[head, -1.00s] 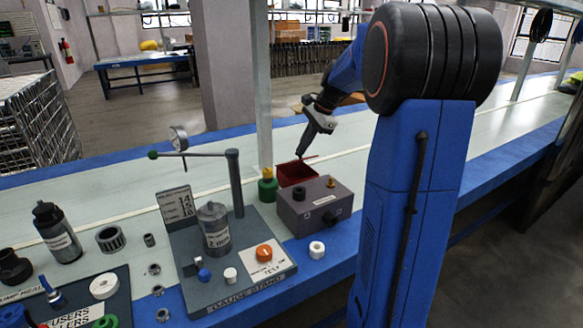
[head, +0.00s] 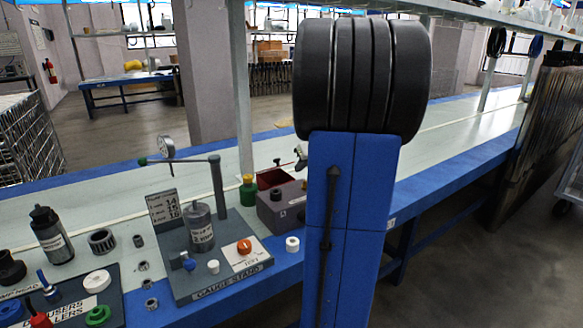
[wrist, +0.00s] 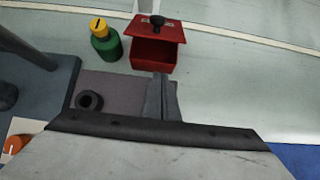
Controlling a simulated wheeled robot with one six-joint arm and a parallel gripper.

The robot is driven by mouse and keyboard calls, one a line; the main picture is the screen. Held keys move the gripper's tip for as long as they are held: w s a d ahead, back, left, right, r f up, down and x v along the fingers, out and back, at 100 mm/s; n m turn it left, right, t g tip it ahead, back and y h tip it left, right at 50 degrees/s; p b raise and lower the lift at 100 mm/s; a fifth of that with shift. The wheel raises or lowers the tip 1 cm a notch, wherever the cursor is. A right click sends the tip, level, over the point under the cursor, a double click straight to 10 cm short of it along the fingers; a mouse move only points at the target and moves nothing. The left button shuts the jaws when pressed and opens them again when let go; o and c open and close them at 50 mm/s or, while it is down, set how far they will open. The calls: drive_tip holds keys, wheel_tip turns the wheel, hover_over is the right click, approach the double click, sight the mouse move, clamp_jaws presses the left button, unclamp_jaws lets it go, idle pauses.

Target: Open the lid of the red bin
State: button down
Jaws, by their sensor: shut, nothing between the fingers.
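The red bin (wrist: 152,68) stands on the bench in the upper middle of the wrist view. Its lid (wrist: 138,30) with a black knob (wrist: 157,20) sits at the far side, and the dark inside shows below it. The lid looks raised; its exact angle is unclear. In the head view the bin (head: 275,179) shows its dark inside beside my arm. My gripper (wrist: 162,95) is shut and empty, on the near side of the bin and apart from the lid. In the head view my arm hides most of it.
A green bottle with a yellow cap (wrist: 105,42) stands just left of the bin. A grey-purple box with a black ring (head: 282,208) is in front of it. The gauge stand (head: 205,270) with its post is to the left. The bench behind and right of the bin is clear.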

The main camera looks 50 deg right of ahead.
drive_tip(key=x, duration=0.9)
drive_tip(key=shift+w+d+r, duration=0.1)
drive_tip(key=shift+w+r, duration=0.2)
drive_tip(key=shift+r, duration=0.3)
drive_tip(key=shift+w+d+r, duration=0.1)
drive_tip(key=shift+w+r, duration=0.2)
drive_tip(key=shift+r, duration=0.3)
drive_tip(key=shift+w+d+r, duration=0.1)
drive_tip(key=shift+w+r, duration=0.2)
drive_tip(key=shift+r, duration=0.3)
drive_tip(key=w+d+r, duration=0.2)
drive_tip(key=w+r, duration=0.7)
drive_tip(key=w, duration=0.2)
drive_tip(key=shift+w+d, duration=0.35)
drive_tip(key=shift+w, duration=0.05)
drive_tip(key=shift+f, duration=0.1)
